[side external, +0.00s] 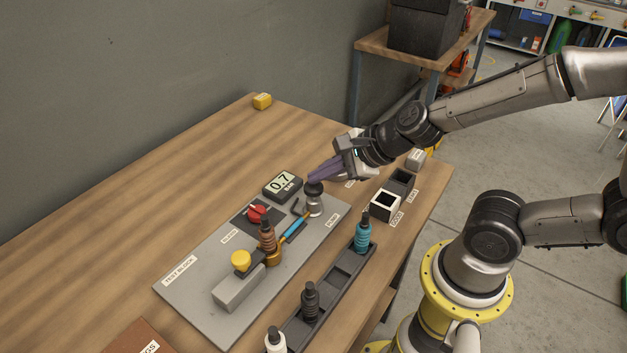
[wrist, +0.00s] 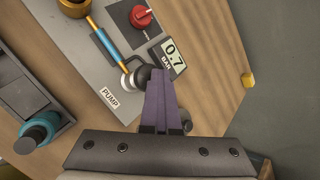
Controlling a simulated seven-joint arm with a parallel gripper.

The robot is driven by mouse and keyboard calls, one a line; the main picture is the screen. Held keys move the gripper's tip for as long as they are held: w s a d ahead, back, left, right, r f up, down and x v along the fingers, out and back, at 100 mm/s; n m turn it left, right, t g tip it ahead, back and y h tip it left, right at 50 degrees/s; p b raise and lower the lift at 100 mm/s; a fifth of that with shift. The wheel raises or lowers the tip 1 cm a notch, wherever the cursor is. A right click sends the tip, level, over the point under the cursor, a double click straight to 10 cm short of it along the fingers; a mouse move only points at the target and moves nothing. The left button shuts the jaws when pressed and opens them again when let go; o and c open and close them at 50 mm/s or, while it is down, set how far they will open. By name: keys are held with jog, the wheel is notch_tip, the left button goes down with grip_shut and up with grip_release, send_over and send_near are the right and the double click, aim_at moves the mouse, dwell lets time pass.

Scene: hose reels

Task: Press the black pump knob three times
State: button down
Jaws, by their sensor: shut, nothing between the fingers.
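The black pump knob (side external: 314,187) sits on a silver pump body (side external: 315,204) at the right end of the grey test block plate (side external: 212,325). In the wrist view the knob (wrist: 143,75) shows just left of the purple fingertips, beside the PUMP label (wrist: 109,98). My gripper (side external: 313,175) has its purple fingers shut with nothing between them. Its tips are at the top of the knob; I cannot tell whether they touch it. A display (side external: 282,184) reading 0.7 BAR stands behind the pump, and in the wrist view (wrist: 168,56) it is just beyond the fingertips.
A dark rack (side external: 342,275) with several fittings lies in front.

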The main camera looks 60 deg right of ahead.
jog(key=shift+r, duration=1)
jog(key=shift+r, duration=2.55)
notch_tip(320, 180, up, 5)
jog(key=n+t, duration=0.1)
jog(key=n, duration=0.2)
send_over(320, 185)
jog(key=s, duration=0.2)
jog(key=s+n, duration=0.4)
jog(key=n, duration=0.3)
jog(key=s+d+f+n+g+h, duration=0.1)
jog(key=s+n+g, duration=0.1)
jog(key=s+n, duration=0.2)
jog(key=s+d+f+n+g, duration=0.1)
jog(key=s+n, duration=0.4)
jog(key=n, duration=0.5)
jog(key=shift+d+f+n+g+h, duration=0.3)
jog(key=shift+d+g+h, duration=0.1)
jog(key=shift+d+g, duration=0.3)
